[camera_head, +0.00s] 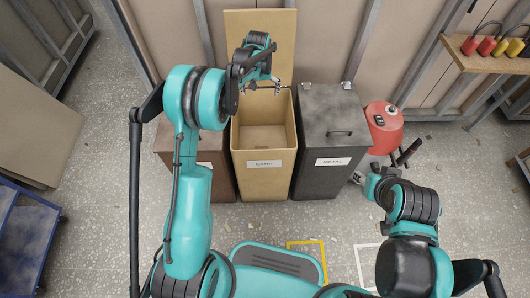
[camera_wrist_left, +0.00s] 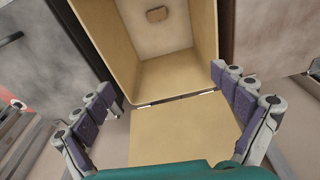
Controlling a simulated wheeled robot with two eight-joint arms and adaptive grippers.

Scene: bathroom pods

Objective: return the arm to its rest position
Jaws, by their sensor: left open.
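My left arm reaches up the middle of the head view. Its gripper (camera_head: 262,88) is above the back of the open tan bin (camera_head: 263,187), in front of the raised lid (camera_head: 280,28). In the left wrist view the gripper (camera_wrist_left: 166,84) has its purple-padded fingers spread wide with nothing between them. The bin (camera_wrist_left: 205,35) and its lid (camera_wrist_left: 165,135) show beyond the fingers. My right arm is folded at lower right in the head view. Its gripper (camera_head: 358,178) shows only in part, near the dark bin's right side.
A brown bin (camera_head: 221,178) stands left of the tan bin, partly behind my left arm. A dark bin (camera_head: 318,184) labelled METAL stands right, lid shut. A red container (camera_head: 382,122) is beside it. Padlocks lie on a wooden shelf (camera_head: 490,62). Inside the tan bin is a small brown patch (camera_wrist_left: 157,14).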

